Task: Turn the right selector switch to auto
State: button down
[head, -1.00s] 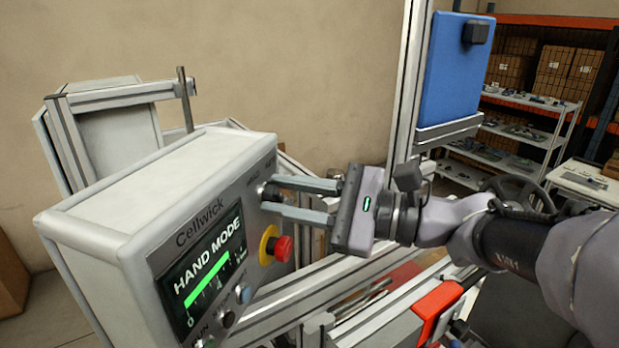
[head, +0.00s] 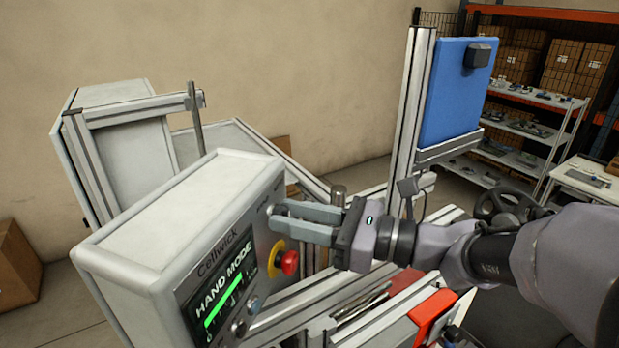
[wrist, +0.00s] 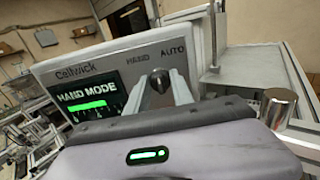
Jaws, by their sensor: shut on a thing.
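The selector switch (wrist: 158,80) is a dark knob on the grey Cellwick control box (head: 165,215), between the printed words HAND and AUTO. My gripper (head: 273,214) reaches in from the right and is shut on the knob. In the wrist view one finger stands on each side of it (wrist: 161,88). The knob's pointer is mostly hidden by the fingers, so I cannot tell its exact angle. The box's screen (head: 222,292) reads HAND MODE with a green bar; it also shows in the wrist view (wrist: 92,98).
A red emergency stop button (head: 288,263) on a yellow base sits just below my fingers. Small buttons (head: 240,327) lie lower on the panel. An aluminium post with a blue panel (head: 455,95) stands behind my arm. A metal cylinder (wrist: 280,108) is right of the gripper.

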jog(key=m+p, duration=0.1)
jog(key=p, duration=0.1)
jog(key=m+p, duration=0.2)
jog(key=shift+r+m, duration=0.2)
jog(key=shift+m, duration=0.1)
jog(key=m+p, duration=0.3)
jog(key=shift+w+f, duration=0.1)
jog(key=shift+f, duration=0.1)
jog(key=shift+f+m+p, duration=0.1)
jog(key=shift+m+p, duration=0.2)
jog(key=shift+p, duration=0.05)
jog(key=c, duration=1.1)
grip_release()
jog(key=shift+d, duration=0.15)
jog(key=b+v, duration=0.3)
jog(key=v, duration=1.4)
jog(key=shift+d+b, duration=0.15)
jog(key=shift+b, duration=0.25)
